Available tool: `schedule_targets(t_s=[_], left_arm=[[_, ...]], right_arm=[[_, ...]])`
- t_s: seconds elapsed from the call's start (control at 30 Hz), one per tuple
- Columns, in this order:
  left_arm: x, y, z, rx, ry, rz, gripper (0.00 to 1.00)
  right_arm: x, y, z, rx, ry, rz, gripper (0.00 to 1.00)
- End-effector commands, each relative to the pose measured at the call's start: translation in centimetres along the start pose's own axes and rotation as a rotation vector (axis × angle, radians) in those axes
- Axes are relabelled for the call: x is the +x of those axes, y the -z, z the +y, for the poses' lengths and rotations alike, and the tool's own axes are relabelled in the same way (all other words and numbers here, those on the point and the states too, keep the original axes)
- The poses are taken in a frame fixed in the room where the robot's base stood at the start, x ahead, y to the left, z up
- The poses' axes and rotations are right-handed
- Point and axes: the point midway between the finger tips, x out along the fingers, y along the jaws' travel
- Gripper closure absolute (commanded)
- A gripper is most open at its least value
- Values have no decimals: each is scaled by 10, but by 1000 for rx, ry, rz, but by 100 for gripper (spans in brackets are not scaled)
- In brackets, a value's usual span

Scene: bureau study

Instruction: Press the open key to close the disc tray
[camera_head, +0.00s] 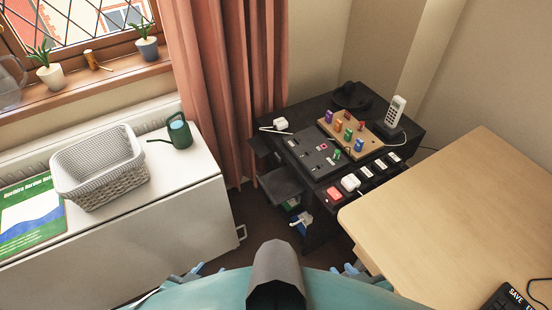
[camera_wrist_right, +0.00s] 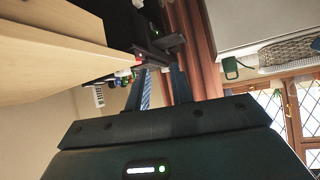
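A black unit (camera_head: 318,225) stands between the curtain and the wooden desk. A row of small labelled keys (camera_head: 366,172) runs along its front right edge, with a red block (camera_head: 334,193) at the near end. The labels are too small to read, so I cannot tell which is the open key. A dark flat panel (camera_head: 281,185) juts out on its left side; I cannot tell whether it is the disc tray. My left gripper (camera_head: 192,272) shows only partly at the bottom. My right gripper (camera_head: 352,270) is low beside the desk; its fingers (camera_wrist_right: 160,88) are apart in the wrist view.
The wooden desk (camera_head: 460,210) is close on the right, with a black keyboard (camera_head: 513,297) at its corner. A white cabinet (camera_head: 150,235) on the left bears a basket (camera_head: 98,170) and a green watering can (camera_head: 179,130). A cordless phone (camera_head: 393,113) and peg board (camera_head: 350,132) stand on the unit.

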Motion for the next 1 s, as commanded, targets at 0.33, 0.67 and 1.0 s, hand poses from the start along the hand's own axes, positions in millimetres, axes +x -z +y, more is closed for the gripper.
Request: schedule_targets(t_s=[0.33,0.67,1.0], left_arm=[[1,2,-1,1,2,4,64],[2,5,-2,2,3,11,64],[2,5,-2,3,3,11,64]], right_arm=[[1,1,-1,4,0,2,100],[3,7,-1,7,-2,15,100],[3,7,0,6,-2,15,100]])
